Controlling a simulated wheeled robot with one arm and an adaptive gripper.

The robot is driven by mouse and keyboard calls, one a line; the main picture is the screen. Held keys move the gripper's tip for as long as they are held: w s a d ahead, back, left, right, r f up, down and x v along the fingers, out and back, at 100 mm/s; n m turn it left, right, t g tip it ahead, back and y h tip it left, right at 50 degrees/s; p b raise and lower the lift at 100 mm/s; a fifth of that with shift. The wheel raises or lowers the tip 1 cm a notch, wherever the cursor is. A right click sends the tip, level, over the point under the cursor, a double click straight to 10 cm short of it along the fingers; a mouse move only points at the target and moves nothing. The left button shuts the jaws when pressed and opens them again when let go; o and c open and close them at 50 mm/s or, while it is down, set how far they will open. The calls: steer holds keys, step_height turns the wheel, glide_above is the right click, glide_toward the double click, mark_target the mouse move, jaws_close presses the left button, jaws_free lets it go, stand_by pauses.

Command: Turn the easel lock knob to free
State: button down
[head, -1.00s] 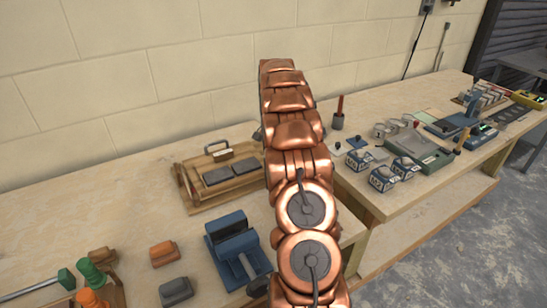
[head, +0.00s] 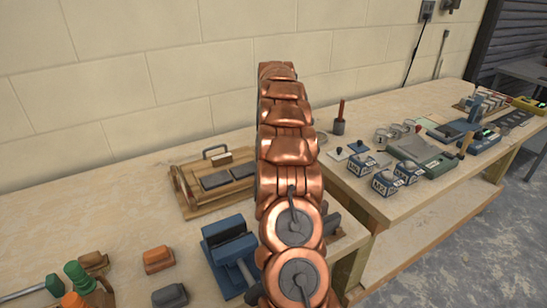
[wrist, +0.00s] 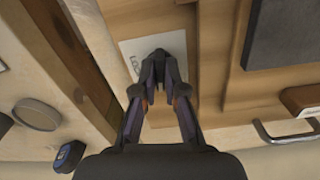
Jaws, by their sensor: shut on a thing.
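The easel (head: 187,203) is a low wooden stand on the near bench, bearing dark grey slabs. My arm hides its right end in the head view, and my gripper does not show there. In the wrist view my gripper (wrist: 160,75) is over the easel's wooden board (wrist: 212,60), with its fingertips close together. It is shut on a small dark thing, most likely the lock knob, which the fingers largely hide. A white label (wrist: 128,48) with partly covered lettering lies beside and under the fingertips. I cannot read the knob's setting.
In the wrist view a dark slab (wrist: 280,35), a wooden block (wrist: 302,100) and a metal handle (wrist: 285,136) are to the right. A blue tool (head: 230,255) stands in front of the easel. Several small blue-and-white blocks (head: 385,183) stand on the right bench.

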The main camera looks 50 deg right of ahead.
steer(key=shift+n, duration=0.8)
steer(key=c, duration=1.2)
jaws_free()
steer(key=shift+c, duration=0.2)
steer(key=shift+r, duration=3.75)
steer(key=shift+a, duration=0.1)
